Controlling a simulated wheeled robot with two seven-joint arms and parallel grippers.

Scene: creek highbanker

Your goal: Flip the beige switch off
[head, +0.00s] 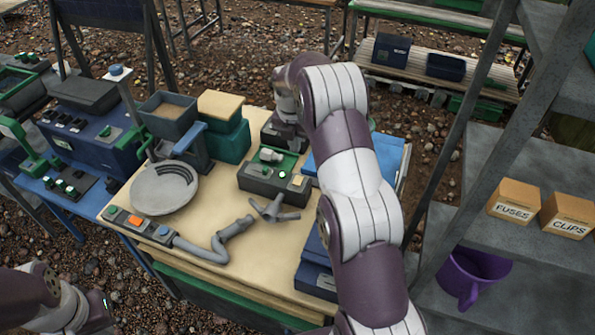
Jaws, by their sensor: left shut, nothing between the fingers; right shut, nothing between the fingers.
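A grey control box (262,186) with a green-edged top stands near the middle of the tan-topped table. A small beige piece (298,180) on its right end looks like the beige switch; its on or off position is too small to tell. My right gripper (284,134) is shut and empty, pointing down behind the control box. Its fingertips are hard to make out against the dark thing there. My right arm hides the table to the right of the box. My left gripper (103,310) is shut and empty at the lower left, away from the table top.
A grey pan (163,190), a hopper (168,112), a grey bent pipe (230,232) and a strip with coloured buttons (139,224) occupy the table (220,195). Blue cases are at right.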

